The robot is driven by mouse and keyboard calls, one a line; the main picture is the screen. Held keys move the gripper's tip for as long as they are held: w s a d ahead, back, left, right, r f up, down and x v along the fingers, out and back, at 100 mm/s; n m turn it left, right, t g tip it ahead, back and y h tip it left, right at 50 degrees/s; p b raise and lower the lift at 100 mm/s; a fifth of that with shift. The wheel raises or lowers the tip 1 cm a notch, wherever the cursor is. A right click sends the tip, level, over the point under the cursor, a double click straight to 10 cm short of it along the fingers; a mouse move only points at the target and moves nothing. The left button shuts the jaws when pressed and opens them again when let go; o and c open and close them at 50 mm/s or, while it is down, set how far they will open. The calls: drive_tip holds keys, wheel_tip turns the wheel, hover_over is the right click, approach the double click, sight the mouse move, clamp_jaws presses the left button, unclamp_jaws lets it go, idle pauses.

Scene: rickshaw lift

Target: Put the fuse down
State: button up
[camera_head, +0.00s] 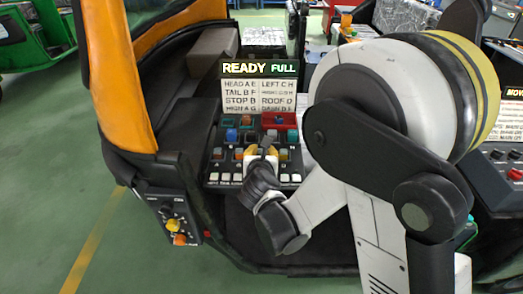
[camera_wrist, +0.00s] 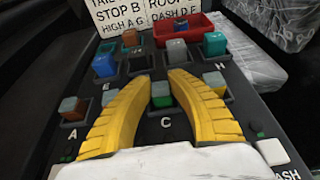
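Other fuses stand near A (camera_wrist: 72,107), E (camera_wrist: 108,72) and H (camera_wrist: 215,42). A red tray (camera_wrist: 205,25) holding a blue piece lies at the panel's back. A READY FULL display (camera_head: 260,68) stands behind. A control box (camera_head: 170,218) hangs at the front left.

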drive_tip(key=o, duration=0.4)
drive_tip(key=shift+r, duration=0.15)
drive_tip(key=p+v, duration=0.3)
drive_tip(key=v, duration=0.9)
drive_tip(key=d+m, duration=0.2)
drive_tip(key=d+r+m+g, duration=0.1)
drive_tip(key=d+m, duration=0.1)
drive_tip(key=d+r+m+h, duration=0.1)
drive_tip(key=m, duration=0.2)
drive_tip(key=shift+s+d+g, duration=0.15)
drive_tip(key=shift+d+g, duration=0.15)
drive_tip(key=shift+d, duration=0.1)
drive_tip(key=s+d+r+m+g, duration=0.1)
drive_tip(key=s+d+m, duration=0.3)
drive_tip(key=m, duration=0.5)
drive_tip(key=s+d+r+m+g+y, duration=0.1)
drive_tip(key=s+d+m, duration=0.3)
drive_tip(key=m, duration=0.6)
drive_tip(key=s+d+r+m+g, duration=0.3)
drive_tip(key=s+d+m, duration=0.1)
drive_tip(key=s+m, duration=0.4)
drive_tip(key=shift+d+m, duration=0.35)
drive_tip(key=shift+m, duration=0.45)
